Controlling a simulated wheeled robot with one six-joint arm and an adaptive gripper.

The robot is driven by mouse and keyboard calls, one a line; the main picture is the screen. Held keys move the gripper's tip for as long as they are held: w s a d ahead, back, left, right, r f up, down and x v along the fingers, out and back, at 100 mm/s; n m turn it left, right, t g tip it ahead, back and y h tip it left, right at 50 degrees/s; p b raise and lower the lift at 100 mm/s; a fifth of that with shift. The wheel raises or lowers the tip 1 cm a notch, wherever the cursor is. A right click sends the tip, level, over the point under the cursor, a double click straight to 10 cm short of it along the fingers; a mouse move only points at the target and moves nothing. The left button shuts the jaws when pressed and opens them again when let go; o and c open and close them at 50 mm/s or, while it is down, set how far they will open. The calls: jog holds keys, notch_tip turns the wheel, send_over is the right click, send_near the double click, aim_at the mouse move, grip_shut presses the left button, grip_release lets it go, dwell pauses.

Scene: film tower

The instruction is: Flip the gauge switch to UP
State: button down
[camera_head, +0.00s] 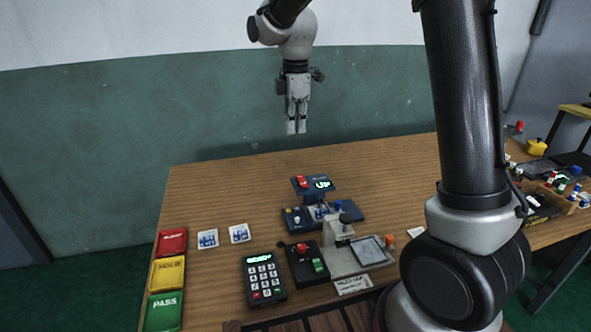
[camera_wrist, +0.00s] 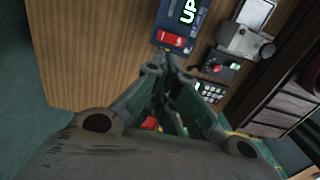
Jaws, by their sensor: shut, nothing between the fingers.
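The gauge box (camera_head: 312,193) is a dark blue unit standing on the wooden table, with a red switch (camera_head: 302,181) at its left and a lit display (camera_head: 322,184) reading "UP". In the wrist view the same red switch (camera_wrist: 171,39) and the "UP" display (camera_wrist: 188,11) show beyond the fingertips. The exact tilt of the switch is too small to tell. My gripper (camera_head: 296,130) points down, shut and empty, high above the table and apart from the gauge box. Its fingers (camera_wrist: 166,62) also show in the wrist view.
Near the box stand a grey fixture (camera_head: 338,232), a black keypad (camera_head: 263,279) and a black box with red and green buttons (camera_head: 306,264). Red, yellow and green trays (camera_head: 168,272) line the left edge. Two blue-white cards (camera_head: 240,233) lie left. The table's back left is clear.

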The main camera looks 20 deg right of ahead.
aim_at(296, 182)
jog(key=shift+f, duration=0.1)
notch_tip(296, 182, down, 14)
jog(key=shift+r, duration=0.1)
dwell(0.4)
jog(key=shift+w+f+g, duration=0.15)
jog(key=shift+f+g, duration=0.25)
jog(key=shift+r, duration=0.1)
jog(key=shift+s+r, duration=0.35)
jog(key=shift+s, duration=0.4)
